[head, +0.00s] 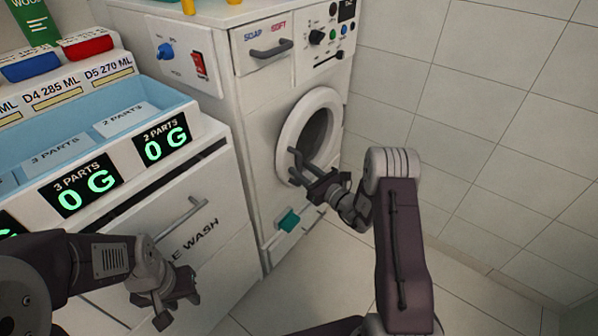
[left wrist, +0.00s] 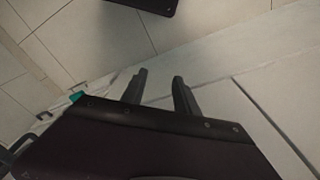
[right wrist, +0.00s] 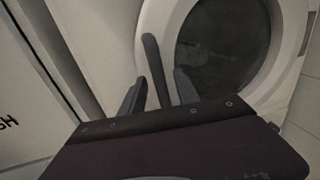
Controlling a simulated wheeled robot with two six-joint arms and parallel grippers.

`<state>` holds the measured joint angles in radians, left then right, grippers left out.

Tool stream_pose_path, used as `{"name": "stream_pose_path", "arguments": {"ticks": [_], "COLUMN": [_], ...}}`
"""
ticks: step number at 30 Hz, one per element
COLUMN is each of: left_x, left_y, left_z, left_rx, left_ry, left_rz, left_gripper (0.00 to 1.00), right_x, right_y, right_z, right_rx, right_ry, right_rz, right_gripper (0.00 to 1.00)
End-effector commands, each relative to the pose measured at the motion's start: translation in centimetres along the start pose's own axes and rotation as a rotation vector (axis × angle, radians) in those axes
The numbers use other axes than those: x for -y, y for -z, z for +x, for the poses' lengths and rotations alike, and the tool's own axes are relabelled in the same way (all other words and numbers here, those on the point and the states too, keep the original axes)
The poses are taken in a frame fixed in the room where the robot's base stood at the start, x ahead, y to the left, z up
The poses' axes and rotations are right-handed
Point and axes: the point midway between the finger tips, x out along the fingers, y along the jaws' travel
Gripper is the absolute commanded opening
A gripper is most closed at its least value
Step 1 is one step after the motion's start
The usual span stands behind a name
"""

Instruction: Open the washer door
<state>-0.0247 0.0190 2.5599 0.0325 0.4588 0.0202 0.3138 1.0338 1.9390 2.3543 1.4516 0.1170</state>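The white washer (head: 270,110) stands at the back centre. Its round door (head: 287,132) looks closed, with a white ring around dark glass; the door also shows in the right wrist view (right wrist: 152,22). A dark bar handle (right wrist: 151,55) is on the door's left side. My right gripper (head: 297,165) is at the door's left edge. In the right wrist view its fingers are apart, with the handle seen between them; I cannot tell whether they touch it. My left gripper (head: 175,308) is low at the left, open and empty, away from the washer.
A white drawer cabinet (head: 215,225) with a bar handle and a blue tray (head: 60,137) stands left of the washer. A teal latch (head: 289,219) is low on the washer front. A tiled wall (head: 480,130) is at the right. Floor in front is clear.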

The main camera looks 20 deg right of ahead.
Motion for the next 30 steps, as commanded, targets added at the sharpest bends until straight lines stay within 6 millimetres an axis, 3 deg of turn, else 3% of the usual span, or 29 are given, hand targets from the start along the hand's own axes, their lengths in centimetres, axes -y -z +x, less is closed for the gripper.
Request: {"name": "stream_pose_path", "arguments": {"ticks": [3, 11, 15, 16, 30], "left_x": [0.01, 0.01, 0.01, 0.01, 0.01], "left_y": [-0.06, -0.05, -0.05, -0.05, -0.05], "left_z": [0.48, 0.43, 0.43, 0.43, 0.44], "left_rx": [0.0, 0.0, 0.0, 0.0, 0.0], "left_ry": [0.0, 0.0, 0.0, 0.0, 0.0], "left_rz": [0.0, 0.0, 0.0, 0.0, 0.0], "left_gripper": [0.36, 0.36, 0.36, 0.36, 0.36], "right_x": [-0.02, 0.01, 0.01, 0.01, 0.0], "right_y": [0.06, -0.06, -0.05, -0.05, -0.02], "right_z": [1.16, 1.45, 1.43, 1.43, 1.41], "right_rx": [0.001, -0.001, 0.0, 0.0, -0.001], "right_ry": [0.0, 0.001, 0.001, 0.001, 0.0], "right_rz": [0.0, 0.001, 0.001, 0.001, 0.001], "right_gripper": [0.38, 0.38, 0.05, 0.0, 0.0]}}
